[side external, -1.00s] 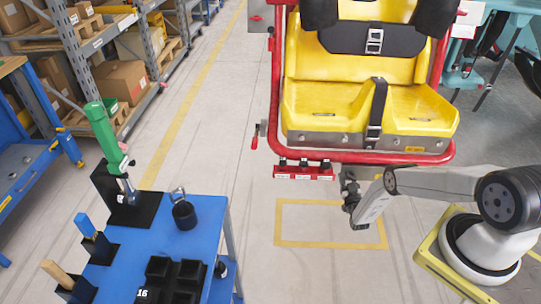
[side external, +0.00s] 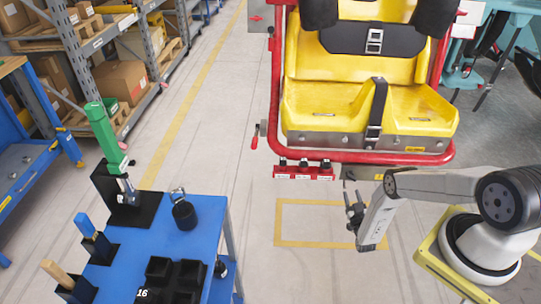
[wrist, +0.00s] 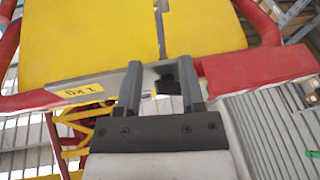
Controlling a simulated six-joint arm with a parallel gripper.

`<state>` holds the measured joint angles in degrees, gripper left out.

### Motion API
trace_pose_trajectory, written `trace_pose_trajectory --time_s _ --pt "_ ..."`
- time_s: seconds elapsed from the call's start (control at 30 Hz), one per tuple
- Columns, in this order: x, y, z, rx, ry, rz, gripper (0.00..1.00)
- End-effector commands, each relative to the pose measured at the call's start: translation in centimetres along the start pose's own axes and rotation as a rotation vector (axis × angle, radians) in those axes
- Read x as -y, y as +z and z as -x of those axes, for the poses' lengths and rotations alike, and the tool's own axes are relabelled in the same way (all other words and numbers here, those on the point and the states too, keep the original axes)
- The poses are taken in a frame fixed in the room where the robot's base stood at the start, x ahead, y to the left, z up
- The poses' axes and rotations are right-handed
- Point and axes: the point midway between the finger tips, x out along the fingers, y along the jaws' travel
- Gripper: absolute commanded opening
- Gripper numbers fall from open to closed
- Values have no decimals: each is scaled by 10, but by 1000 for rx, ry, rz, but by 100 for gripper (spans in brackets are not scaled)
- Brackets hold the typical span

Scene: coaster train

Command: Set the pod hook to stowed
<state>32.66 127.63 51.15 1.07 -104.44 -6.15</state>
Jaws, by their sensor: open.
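The pod (side external: 370,100) is a yellow seat in a red tube frame at upper centre; its underside (wrist: 110,40) fills the upper wrist view. A thin dark fitting (side external: 346,172) hangs under the frame's bottom bar. A small dark piece (wrist: 170,82) shows between and beyond my fingers in the wrist view. I cannot tell for sure whether either is the pod hook, or its setting. My gripper (side external: 352,197) is open below the bar, apart from it in the side view. My gripper (wrist: 165,82) shows nothing clearly held in the wrist view.
A red block (side external: 303,173) with several black knobs hangs under the bar, left of my gripper. A red lever (side external: 255,138) hangs at the frame's left. A blue table (side external: 205,215) holds tools and black holders at lower left. Floor inside the yellow outline (side external: 310,222) is clear.

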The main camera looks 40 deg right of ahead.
Motion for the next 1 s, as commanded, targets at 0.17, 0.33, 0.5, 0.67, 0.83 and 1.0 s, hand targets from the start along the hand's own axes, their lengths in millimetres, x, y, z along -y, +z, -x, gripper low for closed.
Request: trace_pose_trajectory --time_s 0.17,0.33,0.5,0.67,0.83,1.0 --pt "0 0 1 0 0 0 50" --pt "0 0 1 2 0 3 18" --pt "2 0 3 23 -2 54 0" --pt "7 -1 11 80 -8 190 0" --pt "12 -5 25 170 -35 422 0" --pt "16 -13 43 265 -91 689 0"
